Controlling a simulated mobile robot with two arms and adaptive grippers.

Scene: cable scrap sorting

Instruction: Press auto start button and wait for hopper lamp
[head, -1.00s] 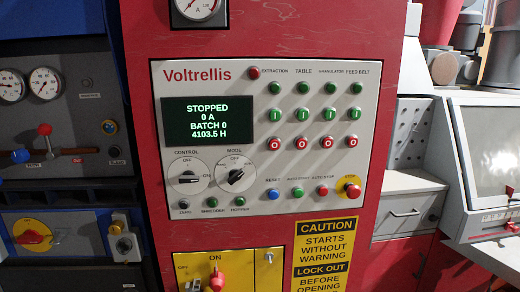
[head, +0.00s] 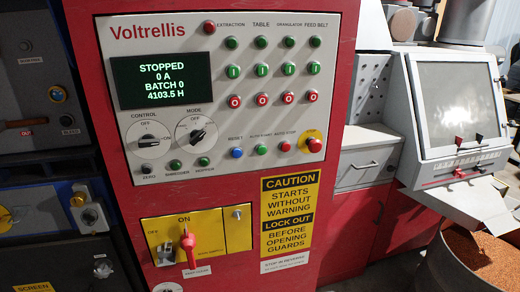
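The Voltrellis control panel (head: 220,95) faces me on the red cabinet. The auto start button (head: 262,149) is a small green button in the bottom row, between the blue reset button (head: 237,153) and the red auto stop button (head: 286,147). The hopper lamp (head: 204,161) is at the lower left and looks dark green, unlit. The display (head: 163,79) reads STOPPED, 0 A, BATCH 0, 4103.5 H. The control knob (head: 147,141) and mode knob (head: 198,136) are beneath it. Neither of my grippers is in view.
A red-knobbed stop button (head: 314,146) is right of auto stop. Below is a yellow isolator plate (head: 238,228) with a red handle (head: 188,246). A grey machine with a window (head: 459,95) stands right, above a bin of orange-brown granules (head: 490,257). No obstacle covers the panel.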

